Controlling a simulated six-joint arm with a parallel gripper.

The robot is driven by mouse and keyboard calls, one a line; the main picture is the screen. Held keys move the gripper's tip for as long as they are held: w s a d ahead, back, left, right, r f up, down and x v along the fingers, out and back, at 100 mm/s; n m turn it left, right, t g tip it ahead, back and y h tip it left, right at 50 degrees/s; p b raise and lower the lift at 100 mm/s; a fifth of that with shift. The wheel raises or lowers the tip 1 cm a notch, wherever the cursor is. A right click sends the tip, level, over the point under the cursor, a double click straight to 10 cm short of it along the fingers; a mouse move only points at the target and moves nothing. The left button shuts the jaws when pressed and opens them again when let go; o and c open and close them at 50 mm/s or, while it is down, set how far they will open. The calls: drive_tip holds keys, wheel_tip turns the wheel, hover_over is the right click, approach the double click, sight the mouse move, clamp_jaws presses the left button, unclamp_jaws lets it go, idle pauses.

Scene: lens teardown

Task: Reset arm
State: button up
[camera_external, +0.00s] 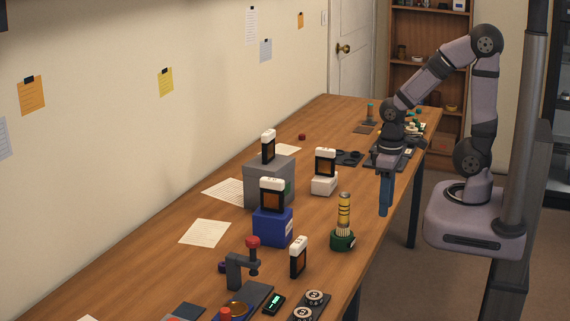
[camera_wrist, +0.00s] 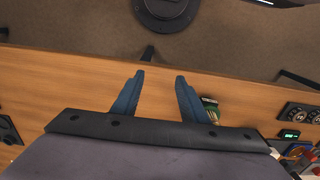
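My gripper (camera_external: 384,195) hangs pointing down over the near edge of the bench, to the right of the yellow banded cylinder on a green base (camera_external: 343,225). In the wrist view the two blue fingers of my gripper (camera_wrist: 155,95) stand apart with bare wood and the bench edge between them. Nothing is held. The green base (camera_wrist: 209,103) shows just right of the right finger, partly hidden by it.
The wooden bench (camera_external: 165,265) carries a grey block (camera_external: 262,188), a blue block (camera_external: 272,228) and a white block (camera_external: 324,185), each topped by a framed slide. A dark clamp-like stand (camera_external: 237,270) and dials (camera_external: 315,298) lie at the front. Papers lie along the wall.

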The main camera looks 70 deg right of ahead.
wheel_tip(320, 180, up, 4)
drive_tip(key=p, duration=0.4)
idle(1.0)
